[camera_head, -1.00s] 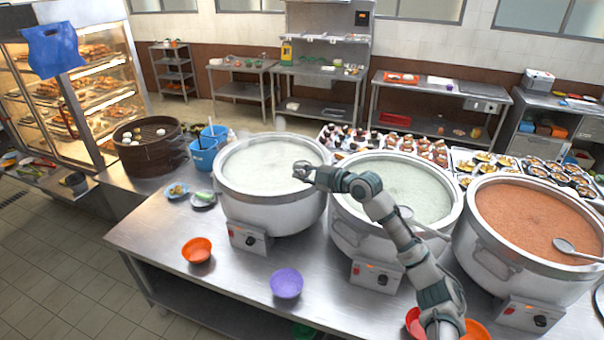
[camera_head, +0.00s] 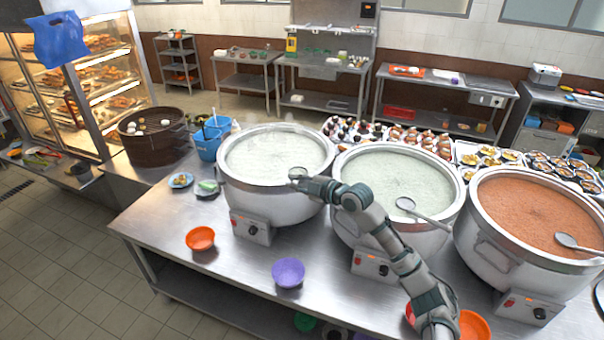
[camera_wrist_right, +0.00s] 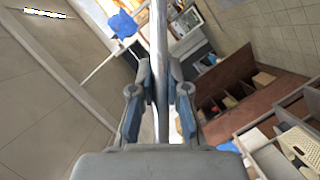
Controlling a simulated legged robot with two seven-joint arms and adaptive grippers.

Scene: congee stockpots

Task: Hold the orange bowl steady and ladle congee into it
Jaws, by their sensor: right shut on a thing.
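An orange bowl (camera_head: 201,239) stands upright on the steel counter, in front of the left stockpot (camera_head: 290,203), which holds pale congee (camera_head: 270,152). My left gripper is not in view, and nothing touches the orange bowl.
A purple bowl (camera_head: 288,273) stands near the counter's front edge. The middle pot (camera_head: 345,222) and the right pot (camera_head: 490,250) each have a ladle. Another orange bowl (camera_head: 474,327) is at the bottom right. Two small plates, blue cups (camera_head: 207,147) and a steamer (camera_head: 155,145) are at the left.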

